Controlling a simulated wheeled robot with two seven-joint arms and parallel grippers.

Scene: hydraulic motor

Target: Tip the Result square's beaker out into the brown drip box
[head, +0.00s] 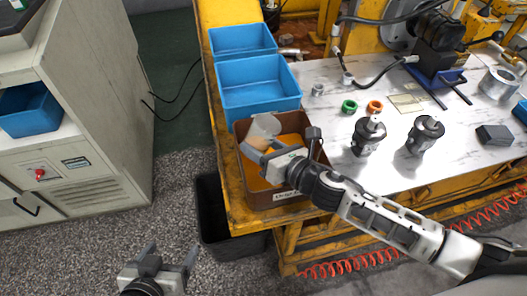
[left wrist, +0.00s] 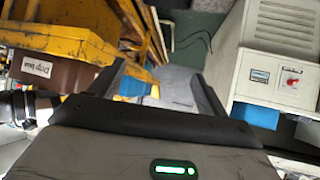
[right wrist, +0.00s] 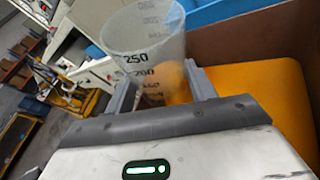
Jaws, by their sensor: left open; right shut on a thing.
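The clear beaker (head: 266,125) is in my right gripper (head: 263,151), over the brown drip box (head: 272,197). In the right wrist view the beaker (right wrist: 146,40) shows black volume marks, and the fingers are shut on its lower part. The beaker looks tilted in the head view; how far is hard to tell. Orange shows low behind or in its wall, so I cannot tell whether liquid is inside. The box interior is orange. My left gripper (head: 170,262) is open and empty, low at the left over the floor. The Result square is not identifiable.
Two blue bins (head: 258,82) stand behind the drip box. The white table top (head: 330,150) holds two dark motor parts (head: 369,136), a green ring (head: 349,106) and an orange ring (head: 375,106). A black bin (head: 222,225) stands on the floor beside the table. A cabinet (head: 85,125) is at left.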

